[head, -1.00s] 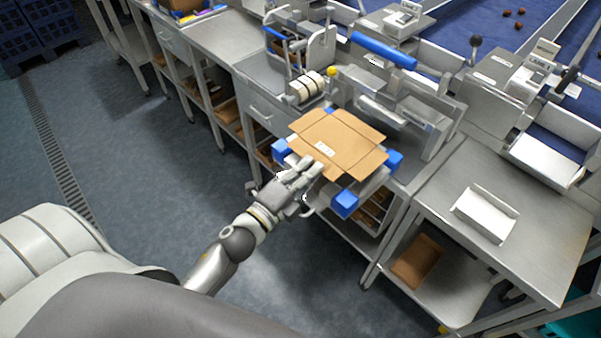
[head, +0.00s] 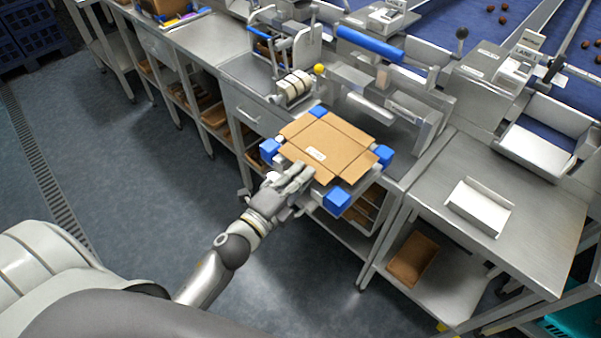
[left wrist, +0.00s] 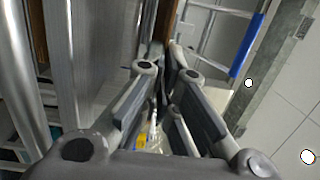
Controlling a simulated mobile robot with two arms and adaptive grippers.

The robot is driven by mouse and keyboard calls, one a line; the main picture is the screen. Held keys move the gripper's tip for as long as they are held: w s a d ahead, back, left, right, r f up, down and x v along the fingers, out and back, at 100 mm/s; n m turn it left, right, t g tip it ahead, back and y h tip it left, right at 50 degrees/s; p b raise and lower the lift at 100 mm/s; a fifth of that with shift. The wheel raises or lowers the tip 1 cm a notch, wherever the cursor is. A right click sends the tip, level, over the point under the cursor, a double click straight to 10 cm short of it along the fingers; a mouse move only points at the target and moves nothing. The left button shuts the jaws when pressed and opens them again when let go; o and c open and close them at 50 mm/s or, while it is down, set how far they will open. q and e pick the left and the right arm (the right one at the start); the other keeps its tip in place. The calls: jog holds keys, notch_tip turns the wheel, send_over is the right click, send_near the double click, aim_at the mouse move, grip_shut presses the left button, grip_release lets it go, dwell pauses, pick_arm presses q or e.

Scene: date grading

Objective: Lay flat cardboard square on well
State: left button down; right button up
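The flat cardboard square (head: 338,139) is brown with creased flaps and a small white label. It lies level across the well, between the blue corner blocks (head: 337,199) of its frame; I cannot tell whether it rests fully on it. My left gripper (head: 303,174) is at the near-left edge of the cardboard, its fingers close together on that edge. In the left wrist view the fingertips (left wrist: 168,62) nearly meet, with a thin brown edge by them. The well's opening is hidden under the cardboard. My right gripper is not in view.
A steel bench with a white tray (head: 480,207) stands to the right, a brown box (head: 412,259) on its lower shelf. A roller device with a yellow knob (head: 319,69) and a blue-handled machine (head: 370,44) stand behind the well. The floor at left is clear.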

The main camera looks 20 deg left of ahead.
pick_arm(q)
jog(key=shift+f+b, duration=0.75)
jog(key=shift+f, duration=0.15)
dwell(1.0)
jog(key=c, duration=1.6)
grip_release()
jog(key=shift+o, duration=0.2)
jog(key=shift+s+f+b, duration=0.25)
jog(key=shift+f+b, duration=0.25)
jog(key=shift+f, duration=0.3)
jog(key=shift+s+f, duration=0.2)
jog(key=a+b+v, duration=0.1)
jog(key=v, duration=0.6)
jog(key=shift+a+r, duration=0.15)
jog(key=shift+r, duration=0.25)
jog(key=shift+r, duration=0.35)
dwell(0.5)
